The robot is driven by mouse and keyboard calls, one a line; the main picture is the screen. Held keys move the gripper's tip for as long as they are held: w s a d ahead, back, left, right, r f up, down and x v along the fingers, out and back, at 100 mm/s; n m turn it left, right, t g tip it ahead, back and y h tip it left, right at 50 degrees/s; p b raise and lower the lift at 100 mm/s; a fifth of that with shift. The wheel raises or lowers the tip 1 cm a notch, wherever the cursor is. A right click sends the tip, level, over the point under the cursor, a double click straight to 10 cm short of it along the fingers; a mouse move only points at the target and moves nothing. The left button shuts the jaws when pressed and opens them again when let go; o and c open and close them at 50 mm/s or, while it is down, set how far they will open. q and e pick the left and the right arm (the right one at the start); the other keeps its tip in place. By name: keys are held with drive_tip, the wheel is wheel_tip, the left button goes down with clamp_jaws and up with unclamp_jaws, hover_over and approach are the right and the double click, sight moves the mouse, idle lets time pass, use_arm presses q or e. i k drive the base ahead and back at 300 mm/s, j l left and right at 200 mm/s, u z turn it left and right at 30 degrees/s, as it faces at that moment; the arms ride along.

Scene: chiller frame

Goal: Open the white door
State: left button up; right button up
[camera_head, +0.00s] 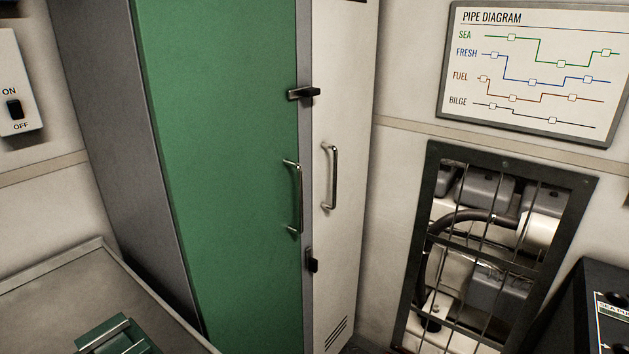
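The white door (340,230) is a tall narrow panel at the middle of the head view, right of the green door (220,170). It looks shut. Its vertical metal handle (332,177) is on its left side, and vent slots show near its bottom. A grey post with a dark upper latch (304,93) and a dark lower latch (312,263) runs between the two doors. The green door also looks shut and has a metal handle (296,196) on its right side. Neither of my grippers is in view.
A grey worktop (50,305) with a green object (115,338) fills the lower left. A dark-framed grille (420,240) with pipes behind it stands right of the doors. A dark console (578,310) is at the lower right. A switch box (14,75) hangs at the left.

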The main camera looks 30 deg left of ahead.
sight(343, 33)
drive_tip(key=u, duration=0.85)
